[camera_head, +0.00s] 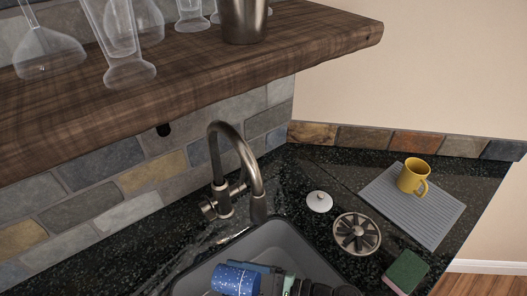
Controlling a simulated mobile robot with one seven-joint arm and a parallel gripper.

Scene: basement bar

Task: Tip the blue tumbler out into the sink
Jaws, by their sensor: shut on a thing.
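The blue tumbler (235,279), with light speckles, is at the bottom edge of the head view, over the grey sink (272,238). It looks tilted, and its lower part is cut off by the frame. My gripper (262,277) is shut on the tumbler from its right side; the fingertips are partly hidden. I cannot see into the tumbler or tell whether anything is coming out of it. The sink's near part is hidden by my gripper and cut off by the frame.
A metal faucet (228,170) arches over the sink's back edge. A wooden shelf (200,75) with glasses overhangs the left.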

